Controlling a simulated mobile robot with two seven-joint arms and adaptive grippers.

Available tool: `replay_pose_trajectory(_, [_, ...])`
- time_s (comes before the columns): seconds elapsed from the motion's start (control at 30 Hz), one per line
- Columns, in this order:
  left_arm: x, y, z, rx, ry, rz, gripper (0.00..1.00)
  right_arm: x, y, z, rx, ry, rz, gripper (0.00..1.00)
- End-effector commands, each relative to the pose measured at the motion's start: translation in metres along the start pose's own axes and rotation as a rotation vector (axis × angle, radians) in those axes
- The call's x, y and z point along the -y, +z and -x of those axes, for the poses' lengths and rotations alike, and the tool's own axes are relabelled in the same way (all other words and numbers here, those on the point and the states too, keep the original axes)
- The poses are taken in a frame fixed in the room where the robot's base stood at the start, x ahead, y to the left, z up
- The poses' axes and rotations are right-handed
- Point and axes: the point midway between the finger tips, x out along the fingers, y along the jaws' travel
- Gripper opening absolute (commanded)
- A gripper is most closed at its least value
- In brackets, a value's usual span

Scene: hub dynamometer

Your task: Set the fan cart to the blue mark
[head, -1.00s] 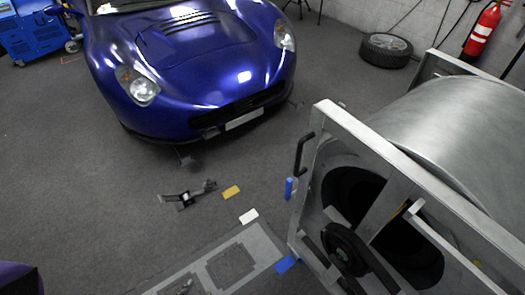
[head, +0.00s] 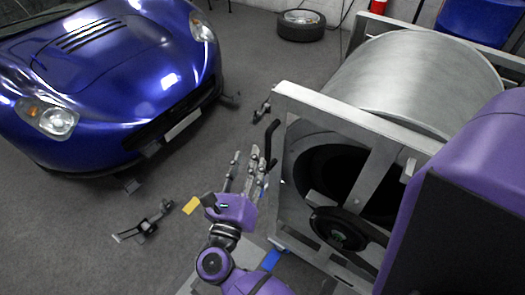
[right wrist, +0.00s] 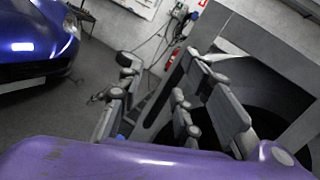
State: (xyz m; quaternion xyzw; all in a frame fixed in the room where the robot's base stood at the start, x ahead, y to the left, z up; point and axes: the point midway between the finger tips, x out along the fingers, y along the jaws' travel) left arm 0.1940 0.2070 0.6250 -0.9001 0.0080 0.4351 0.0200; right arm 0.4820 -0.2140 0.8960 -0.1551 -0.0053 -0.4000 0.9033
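The fan cart (head: 335,118), a light metal frame around a big silver drum, stands at the right in the head view. A black upright handle (head: 271,146) sticks out at its near left corner. A blue mark (head: 270,260) lies on the floor by the cart's lower corner, partly behind my arm. My right gripper (head: 248,157) is open, its fingers pointing up toward the handle and just left of it. The right wrist view shows the fingers apart, with a dark bar (right wrist: 160,106) between them. I cannot tell whether they touch it. My left gripper is out of view.
A blue car (head: 110,75) stands at the left. A yellow mark (head: 190,206) and a dark metal stand (head: 147,229) lie on the floor left of my gripper. A loose wheel (head: 301,24) lies at the back. Grey floor between car and cart is mostly clear.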

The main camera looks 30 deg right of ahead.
Motion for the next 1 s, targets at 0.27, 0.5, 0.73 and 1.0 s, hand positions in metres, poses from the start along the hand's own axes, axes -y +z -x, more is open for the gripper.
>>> replay_pose_trajectory(0.27, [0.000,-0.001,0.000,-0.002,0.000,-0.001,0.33,0.017,-0.032,0.001,-0.157,-0.149,-0.276,0.33])
replay_pose_trajectory(0.5, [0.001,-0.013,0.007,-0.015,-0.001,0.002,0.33,0.022,-0.035,-0.035,-0.153,-0.149,-0.275,0.33])
replay_pose_trajectory(0.73, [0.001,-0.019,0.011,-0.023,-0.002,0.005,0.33,0.025,-0.042,-0.064,-0.154,-0.147,-0.274,0.33])
replay_pose_trajectory(1.0, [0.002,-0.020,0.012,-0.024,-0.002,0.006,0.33,0.026,-0.045,-0.070,-0.157,-0.147,-0.272,0.33])
